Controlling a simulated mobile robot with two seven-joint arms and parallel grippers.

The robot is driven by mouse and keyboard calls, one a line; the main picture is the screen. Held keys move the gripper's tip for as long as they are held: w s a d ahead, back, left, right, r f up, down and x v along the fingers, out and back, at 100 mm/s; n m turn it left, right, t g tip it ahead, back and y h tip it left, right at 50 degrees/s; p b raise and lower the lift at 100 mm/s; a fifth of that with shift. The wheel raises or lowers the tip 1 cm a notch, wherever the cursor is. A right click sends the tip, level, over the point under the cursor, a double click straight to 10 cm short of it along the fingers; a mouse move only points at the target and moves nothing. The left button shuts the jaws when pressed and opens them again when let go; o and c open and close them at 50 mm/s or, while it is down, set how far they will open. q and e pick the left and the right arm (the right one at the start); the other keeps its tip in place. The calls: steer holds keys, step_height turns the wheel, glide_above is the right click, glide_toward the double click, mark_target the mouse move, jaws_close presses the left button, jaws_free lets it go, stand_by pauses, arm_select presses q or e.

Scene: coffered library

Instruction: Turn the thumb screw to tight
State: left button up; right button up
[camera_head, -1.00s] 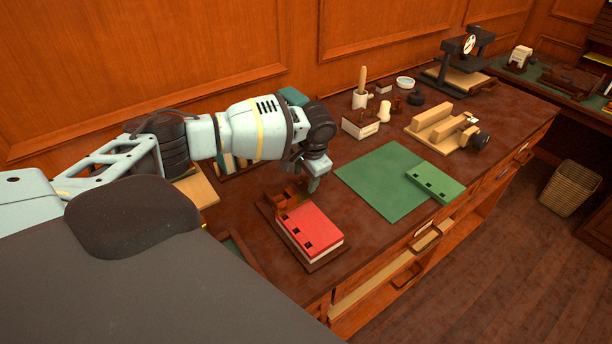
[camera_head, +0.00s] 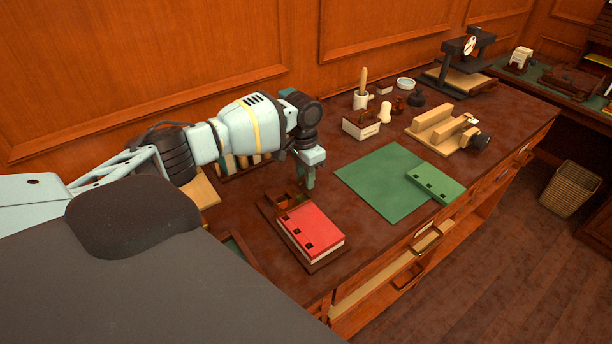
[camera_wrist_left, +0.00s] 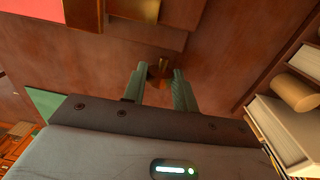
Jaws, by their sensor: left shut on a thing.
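A red book-like block (camera_head: 310,226) with dark square holes lies on a dark brown base (camera_head: 325,262) at the desk's near left. A brown wooden block (camera_head: 284,203) stands at its far end. My left gripper (camera_head: 308,180) points down just beyond and right of that block. In the left wrist view, its green fingers (camera_wrist_left: 160,88) close around a small brown, brass-tipped round piece (camera_wrist_left: 160,70), which appears to be the thumb screw. The fingers hide the screw in the head view, and I cannot read how tight it is. My right gripper is not in view.
A green mat (camera_head: 376,182) with a green holed block (camera_head: 436,185) lies to the right. Behind are a cream box (camera_head: 361,126), a wooden fixture (camera_head: 433,131) and a black press (camera_head: 466,62). A book row (camera_head: 240,163) stands behind my arm.

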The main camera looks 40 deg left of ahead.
arm_select(q)
steer(key=shift+a+f+g+h+b, duration=0.2)
steer(key=shift+g+h+b, duration=0.1)
steer(key=shift+h, duration=0.9)
steer(key=shift+r, duration=0.1)
steer(key=o, duration=1)
steer(key=shift+c, duration=0.2)
steer(key=shift+r, duration=0.1)
steer(key=v, duration=0.7)
steer(key=shift+r, duration=0.35)
steer(key=shift+w+a, duration=0.1)
